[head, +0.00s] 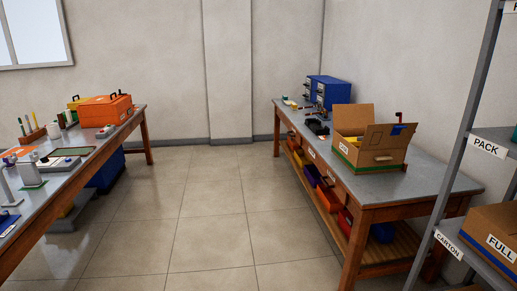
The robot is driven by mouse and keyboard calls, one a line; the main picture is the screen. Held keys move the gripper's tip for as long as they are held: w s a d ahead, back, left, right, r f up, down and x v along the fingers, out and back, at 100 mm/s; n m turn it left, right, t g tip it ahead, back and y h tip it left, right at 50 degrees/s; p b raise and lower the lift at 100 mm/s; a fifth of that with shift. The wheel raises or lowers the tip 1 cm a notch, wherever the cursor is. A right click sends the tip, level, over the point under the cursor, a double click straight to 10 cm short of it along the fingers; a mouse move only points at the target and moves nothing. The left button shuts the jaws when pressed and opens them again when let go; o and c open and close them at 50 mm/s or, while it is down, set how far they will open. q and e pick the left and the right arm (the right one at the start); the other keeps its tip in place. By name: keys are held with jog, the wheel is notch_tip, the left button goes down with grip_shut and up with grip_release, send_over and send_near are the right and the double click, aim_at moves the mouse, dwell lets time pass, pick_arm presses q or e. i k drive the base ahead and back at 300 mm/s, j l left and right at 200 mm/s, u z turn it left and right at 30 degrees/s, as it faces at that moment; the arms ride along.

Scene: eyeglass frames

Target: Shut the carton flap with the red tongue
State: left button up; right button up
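An open cardboard carton (350,153) stands on the far right workbench. One flap (354,119) stands up at its back left. Something yellow shows inside the carton, mostly hidden by the flaps. Neither of my grippers is in view.
The right workbench (425,181) has a blue drawer cabinet (329,91) at its far end and bins below. A grey shelf rack (458,150) stands at the near right. The left bench (55,190) holds orange cases (104,109). Open tiled floor (210,215) lies between.

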aim_at(351, 115)
jog(key=i, duration=2.3)
jog(key=i+j+z, duration=0.2)
jog(key=i+z, duration=0.25)
jog(key=i, duration=0.2)
jog(key=i+j+z, duration=0.95)
jog(key=i+j, duration=0.15)
